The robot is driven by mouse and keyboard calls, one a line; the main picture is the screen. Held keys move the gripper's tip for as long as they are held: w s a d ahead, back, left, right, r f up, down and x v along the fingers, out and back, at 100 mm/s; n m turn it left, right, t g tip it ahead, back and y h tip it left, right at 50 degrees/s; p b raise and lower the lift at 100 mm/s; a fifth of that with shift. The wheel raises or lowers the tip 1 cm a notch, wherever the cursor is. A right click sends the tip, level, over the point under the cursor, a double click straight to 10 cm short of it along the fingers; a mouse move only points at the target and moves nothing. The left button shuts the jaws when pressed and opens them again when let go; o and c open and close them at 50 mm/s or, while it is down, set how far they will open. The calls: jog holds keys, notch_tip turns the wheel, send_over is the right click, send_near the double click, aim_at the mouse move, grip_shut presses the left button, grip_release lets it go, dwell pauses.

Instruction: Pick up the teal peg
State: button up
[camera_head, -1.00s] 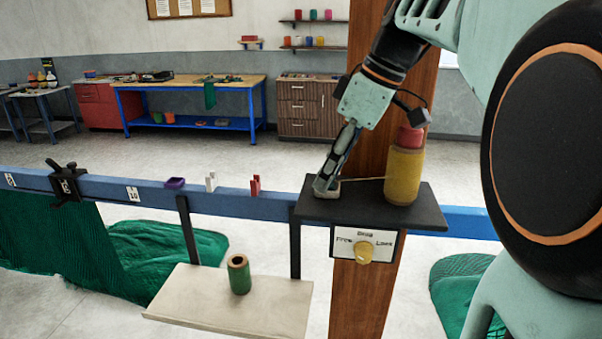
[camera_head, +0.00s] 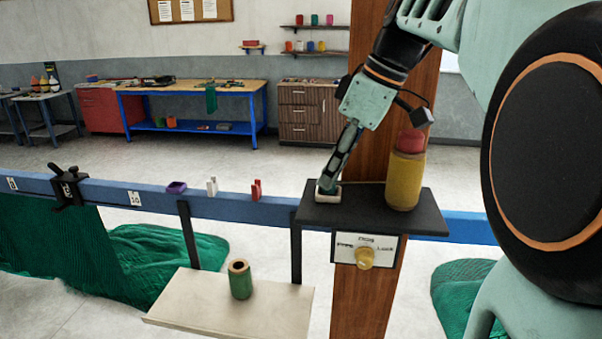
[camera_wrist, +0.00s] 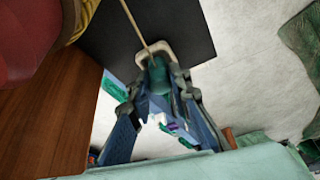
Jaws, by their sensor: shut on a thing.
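The teal peg (camera_wrist: 157,74) is between the fingers of my gripper (camera_wrist: 166,92) in the wrist view. Its end is at a small cream holder (camera_wrist: 146,51) on the black shelf (camera_wrist: 195,30). In the head view the gripper (camera_head: 329,181) points down at the shelf (camera_head: 370,213), with a little of the teal peg (camera_head: 326,190) showing just above the cream holder (camera_head: 320,197). The fingers are shut on the peg and hide most of it. I cannot tell whether the peg is clear of the holder.
A yellow cylinder with a red top (camera_head: 405,175) stands right of the gripper on the shelf. A thin cord (camera_wrist: 134,24) runs to the holder area. A wooden post (camera_head: 365,130) rises behind. A knob panel (camera_head: 365,250) hangs below. A green cylinder (camera_head: 240,280) stands on a lower board (camera_head: 195,305).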

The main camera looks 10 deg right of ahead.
notch_tip(320, 180, up, 9)
jog(key=shift+r+p, duration=0.1)
jog(key=shift+p, duration=0.4)
dwell(0.7)
